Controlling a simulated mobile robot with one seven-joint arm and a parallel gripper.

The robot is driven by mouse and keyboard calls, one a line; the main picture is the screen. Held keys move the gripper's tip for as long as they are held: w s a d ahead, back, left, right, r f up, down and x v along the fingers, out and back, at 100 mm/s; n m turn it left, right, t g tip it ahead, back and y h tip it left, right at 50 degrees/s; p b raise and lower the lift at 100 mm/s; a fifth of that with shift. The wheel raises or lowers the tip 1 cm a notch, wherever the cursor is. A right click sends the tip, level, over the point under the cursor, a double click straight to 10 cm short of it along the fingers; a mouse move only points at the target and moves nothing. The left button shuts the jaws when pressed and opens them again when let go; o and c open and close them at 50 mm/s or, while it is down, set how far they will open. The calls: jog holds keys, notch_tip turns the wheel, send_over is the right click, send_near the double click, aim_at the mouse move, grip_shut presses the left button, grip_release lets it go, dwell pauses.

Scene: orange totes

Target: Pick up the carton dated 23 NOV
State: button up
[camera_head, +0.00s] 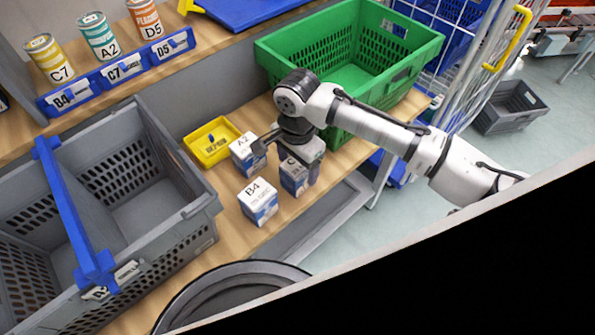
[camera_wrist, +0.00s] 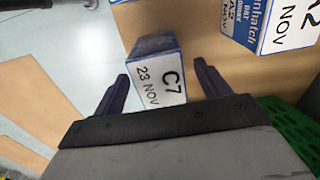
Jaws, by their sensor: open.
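The carton marked C7 and 23 NOV (camera_wrist: 158,82) is white with a dark side and stands on the wooden bench. In the head view this carton (camera_head: 293,178) is partly hidden under my gripper (camera_head: 287,161). In the wrist view my gripper (camera_wrist: 161,72) is open, with one dark finger on each side of the carton. The fingers look apart from it; I cannot tell how far down they reach. The A2 carton (camera_head: 246,158) stands close on the left in the head view, and it also shows in the wrist view (camera_wrist: 262,28). The B4 carton (camera_head: 258,205) stands nearer the front.
A green tote (camera_head: 390,98) stands at the back right and a grey tote (camera_head: 200,215) at the left. Labelled cans, including the C7 can (camera_head: 50,60), stand on the shelf. The bench's front edge is close to the cartons.

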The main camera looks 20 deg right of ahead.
jog(key=c, duration=1.2)
jog(key=shift+r, duration=0.1)
